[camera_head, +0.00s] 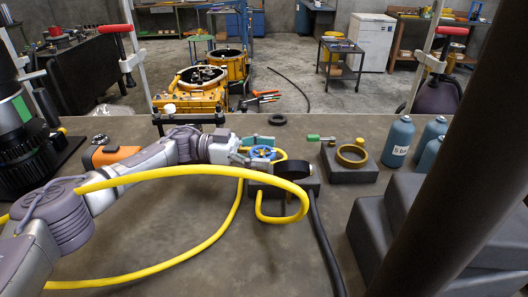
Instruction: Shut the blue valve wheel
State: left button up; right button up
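The blue valve wheel (263,152) is on the workbench near the middle of the head view, beside a teal block (258,141). It is small and partly covered from the front. My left arm reaches in from the left, and my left gripper (254,162) is right at the wheel, at its near side. The fingers are small and overlap the wheel and a black ring-shaped part (293,171), so I cannot tell whether they touch or grip the wheel. My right gripper is not in view.
A yellow hose (190,168) loops across my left arm and the bench. A black hose (325,245) runs toward the front. Right of the wheel are a block with a brass ring (352,154), blue bottles (398,141) and grey stepped blocks (400,215). An orange item (110,155) lies left.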

pick_arm(q)
jog(key=w+a, duration=0.2)
jog(key=a, duration=0.9)
jog(key=shift+a, duration=0.4)
